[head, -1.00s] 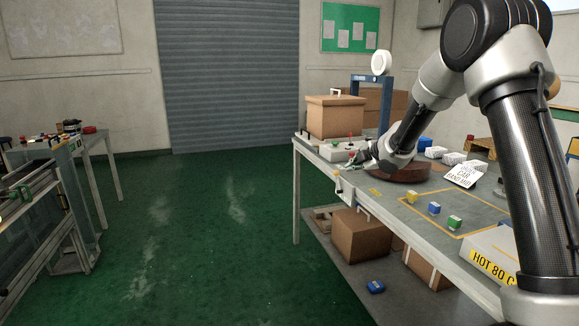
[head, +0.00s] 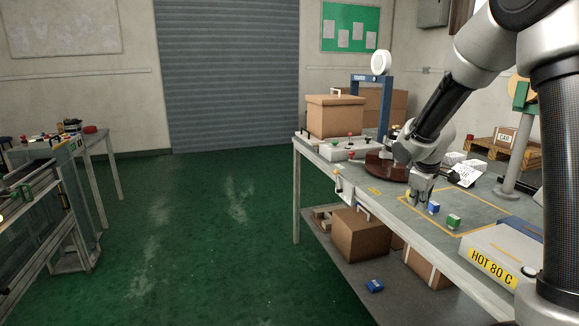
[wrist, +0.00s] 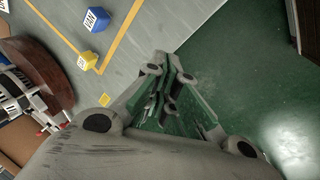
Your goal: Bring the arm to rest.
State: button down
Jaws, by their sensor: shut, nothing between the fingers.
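My gripper (head: 419,197) hangs with its fingers pointing down near the front edge of the grey workbench (head: 385,203), at the left end of the yellow-taped area. It is shut and empty. In the wrist view my gripper (wrist: 168,88) has its fingers together, with green floor and the bench edge beyond. My arm is bent, coming down from the upper right of the head view.
A blue block (head: 434,208) and a green block (head: 454,221) stand right of my gripper. A yellow block (wrist: 87,61) shows in the wrist view. A brown round turntable (head: 385,168) and a box labelled HOT 80 C (head: 493,262) flank the area.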

jog(key=s+r+m, duration=0.3)
jog(key=s+r, duration=0.1)
jog(key=s, duration=0.6)
jog(key=s+a+r+m+y, duration=0.1)
jog(key=s+r, duration=0.3)
jog(key=s, duration=0.7)
jog(key=s+r+m+y, duration=0.1)
jog(key=s+r+m, duration=0.3)
jog(key=s, duration=0.7)
jog(key=shift+s+a+r+m, duration=0.2)
jog(key=shift+r+m, duration=0.1)
jog(key=shift+r, duration=0.25)
